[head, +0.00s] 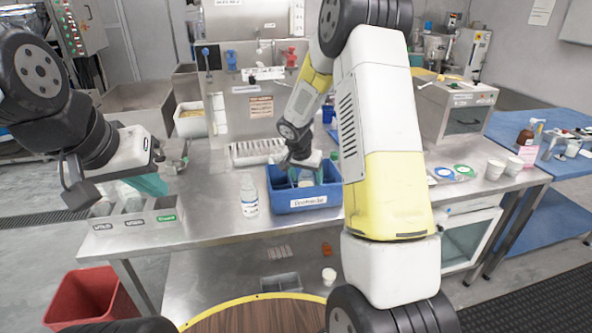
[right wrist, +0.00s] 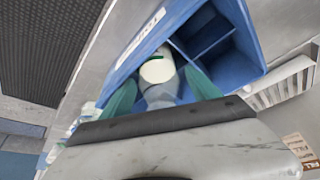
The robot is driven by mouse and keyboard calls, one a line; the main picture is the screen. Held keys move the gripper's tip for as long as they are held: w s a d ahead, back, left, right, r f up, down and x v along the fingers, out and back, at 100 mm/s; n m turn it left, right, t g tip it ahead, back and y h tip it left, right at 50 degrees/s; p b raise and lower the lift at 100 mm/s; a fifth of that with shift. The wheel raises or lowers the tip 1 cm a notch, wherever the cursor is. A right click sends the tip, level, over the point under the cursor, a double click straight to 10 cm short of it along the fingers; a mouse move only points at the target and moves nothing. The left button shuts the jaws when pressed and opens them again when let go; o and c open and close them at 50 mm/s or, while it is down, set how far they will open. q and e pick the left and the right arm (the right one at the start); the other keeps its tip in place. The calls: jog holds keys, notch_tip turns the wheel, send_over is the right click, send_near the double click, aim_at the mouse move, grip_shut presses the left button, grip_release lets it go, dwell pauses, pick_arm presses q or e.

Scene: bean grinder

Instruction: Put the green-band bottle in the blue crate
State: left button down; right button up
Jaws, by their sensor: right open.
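The blue crate (head: 303,203) stands on the steel table, with dividers inside. In the right wrist view the crate (right wrist: 228,20) fills the upper middle. A bottle with a white cap and a green band (right wrist: 157,70) is in one compartment; its lower part is hidden. My right gripper (right wrist: 160,76) is open, its green fingers on either side of the bottle. In the head view my right gripper (head: 305,172) is over the crate. My left gripper (head: 148,184) is at the left above the metal bins; its opening is unclear.
A white bottle (head: 249,195) stands upright just left of the crate. A labelled metal bin row (head: 135,220) is at the table's left front. White cups (head: 495,169) and coloured discs (head: 464,170) are to the right. A steel panel (head: 255,100) rises behind.

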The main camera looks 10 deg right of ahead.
jog(key=shift+r, duration=0.4)
jog(key=s+a+r+n+y, duration=0.1)
jog(key=s+r, duration=0.6)
jog(key=r, duration=0.3)
jog(key=s+a+r+n, duration=0.1)
jog(key=s+r, duration=0.7)
jog(key=r, duration=0.2)
jog(key=s+a+r+n+t+y, duration=0.1)
jog(key=s+n, duration=0.1)
jog(key=s, duration=0.6)
jog(key=s+a+r+n+t+y, duration=0.1)
jog(key=s+r+n+y, duration=0.1)
jog(key=s, duration=0.7)
jog(key=shift+a+r+n+t+y, duration=0.25)
jog(key=shift+a+n+t+y, duration=0.1)
jog(key=shift+n, duration=0.25)
jog(key=shift+s, duration=0.1)
